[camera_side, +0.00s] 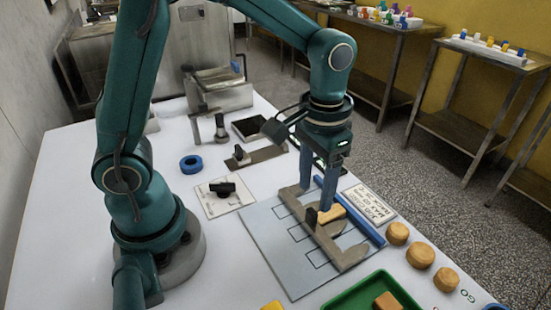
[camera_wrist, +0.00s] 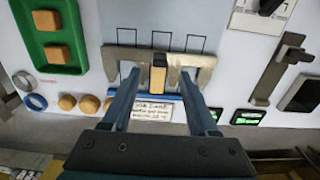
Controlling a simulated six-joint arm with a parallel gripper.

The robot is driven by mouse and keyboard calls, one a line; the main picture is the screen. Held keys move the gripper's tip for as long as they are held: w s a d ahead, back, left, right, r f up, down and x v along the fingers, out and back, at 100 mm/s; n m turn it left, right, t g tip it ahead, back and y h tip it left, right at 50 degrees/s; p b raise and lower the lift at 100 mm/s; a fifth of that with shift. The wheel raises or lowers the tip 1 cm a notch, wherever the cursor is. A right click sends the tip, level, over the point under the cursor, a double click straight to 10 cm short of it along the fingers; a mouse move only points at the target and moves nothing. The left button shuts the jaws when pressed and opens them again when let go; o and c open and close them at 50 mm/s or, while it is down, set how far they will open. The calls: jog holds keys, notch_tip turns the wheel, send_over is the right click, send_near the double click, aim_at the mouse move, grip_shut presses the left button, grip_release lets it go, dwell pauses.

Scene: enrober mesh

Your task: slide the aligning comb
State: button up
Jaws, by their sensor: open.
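The aligning comb (camera_side: 347,259) is a flat grey-brown bar with broad teeth, lying on a pale grey board (camera_side: 265,242). In the wrist view the comb (camera_wrist: 126,55) runs left to right, its teeth pointing toward a blue rail (camera_side: 355,215). A small black knob (camera_side: 310,217) stands up from its middle. A tan block (camera_side: 332,213) lies by the knob, between the teeth. My gripper (camera_side: 328,206) is open and low over the comb. In the wrist view its fingers (camera_wrist: 160,76) are spread either side of the block; whether they touch anything cannot be told.
Outlined rectangles (camera_wrist: 164,40) mark the board behind the comb. A printed label plate (camera_side: 369,203) lies beyond the rail. A green tray (camera_wrist: 36,30) with tan blocks and three round tan pieces (camera_side: 419,254) are nearby. A blue ring (camera_side: 193,164) and a black-handled plate (camera_side: 219,195) lie farther off.

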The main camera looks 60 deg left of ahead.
aim_at(312, 211)
jog(key=shift+f, duration=2.35)
grip_shut()
